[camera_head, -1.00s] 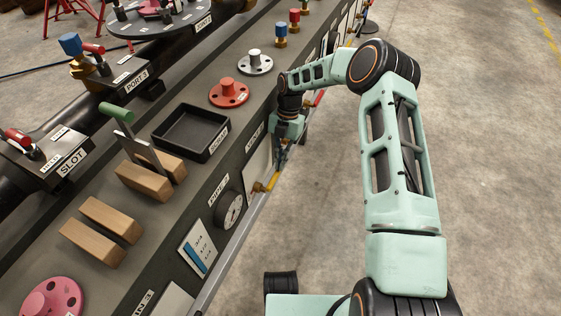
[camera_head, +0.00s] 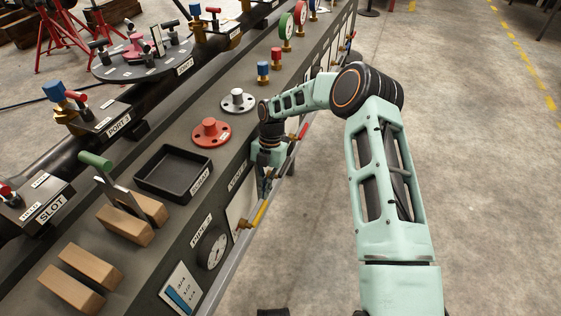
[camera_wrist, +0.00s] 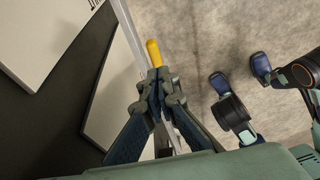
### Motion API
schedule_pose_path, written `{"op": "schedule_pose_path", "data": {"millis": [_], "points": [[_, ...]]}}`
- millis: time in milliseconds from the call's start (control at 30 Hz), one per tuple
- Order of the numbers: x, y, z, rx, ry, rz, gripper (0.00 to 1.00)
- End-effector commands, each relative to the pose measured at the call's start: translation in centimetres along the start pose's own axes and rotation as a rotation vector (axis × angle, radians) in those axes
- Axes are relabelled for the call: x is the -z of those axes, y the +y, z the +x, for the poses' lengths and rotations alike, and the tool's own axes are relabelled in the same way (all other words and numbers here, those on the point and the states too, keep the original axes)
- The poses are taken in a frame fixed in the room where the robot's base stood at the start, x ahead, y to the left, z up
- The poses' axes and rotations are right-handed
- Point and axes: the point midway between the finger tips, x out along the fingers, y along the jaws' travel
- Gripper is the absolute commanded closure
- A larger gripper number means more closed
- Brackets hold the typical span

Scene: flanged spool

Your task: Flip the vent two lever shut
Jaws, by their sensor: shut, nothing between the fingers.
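A yellow lever (camera_head: 262,212) on a brass valve (camera_head: 243,225) sits low on the bench's front side, slanting away from the valve. It also shows in the wrist view (camera_wrist: 154,53), just beyond my fingertips. A red lever (camera_head: 302,131) is farther along the same side. The label above is partly hidden by my arm, so I cannot tell which lever is vent two. My gripper (camera_head: 264,192) is shut and empty, pointing down close to the yellow lever's free end. The closed fingers also show in the wrist view (camera_wrist: 160,80); whether they touch the lever is unclear.
A metal rail (camera_head: 228,268) runs along the bench's front edge beside the levers. Pale panels (camera_wrist: 118,100) stand beside my fingers. A black tray (camera_head: 173,173) and red flanged spool (camera_head: 211,132) are on top. The floor at right is open.

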Motion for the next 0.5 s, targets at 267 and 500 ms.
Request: {"op": "schedule_pose_path", "data": {"millis": [267, 500], "points": [[-3.1, 0.2, -2.1, -0.002, -0.001, 0.003, 1.00], [-5.7, 0.2, -3.6, -0.001, -0.001, 0.002, 1.00]]}}
